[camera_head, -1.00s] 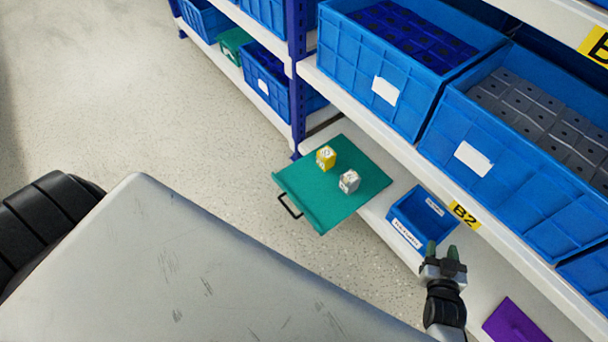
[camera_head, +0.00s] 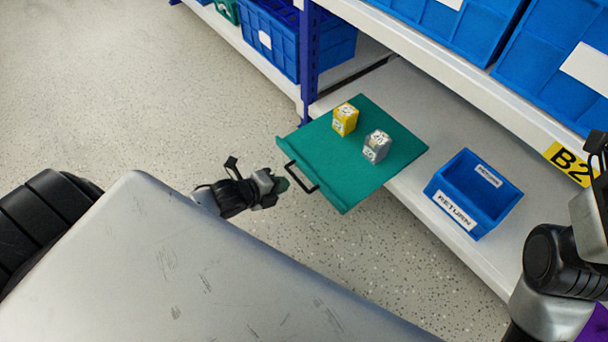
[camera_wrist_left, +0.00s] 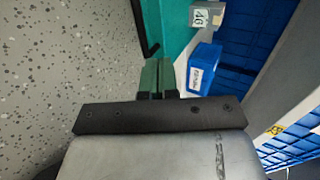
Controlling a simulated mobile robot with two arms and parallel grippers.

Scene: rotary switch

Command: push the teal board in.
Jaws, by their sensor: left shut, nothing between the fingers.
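The teal board (camera_head: 338,174) sticks out from the lower shelf over the floor, with a black handle (camera_head: 301,178) on its front edge. A yellow block (camera_head: 345,119) and a grey block (camera_head: 377,146) stand on it. My left gripper (camera_head: 283,185) is shut and empty, just in front of the handle; I cannot tell whether it touches. In the left wrist view its green fingers (camera_wrist_left: 159,76) are together, with the teal board (camera_wrist_left: 176,28) just ahead. My right arm shows at the right edge, but its fingertips are not clearly seen.
A blue return bin (camera_head: 473,194) stands on the lower shelf (camera_head: 420,90), right of the board. A blue upright post (camera_head: 310,55) rises near the board's far left corner. Large blue bins sit on the upper shelf. The floor before the board is open.

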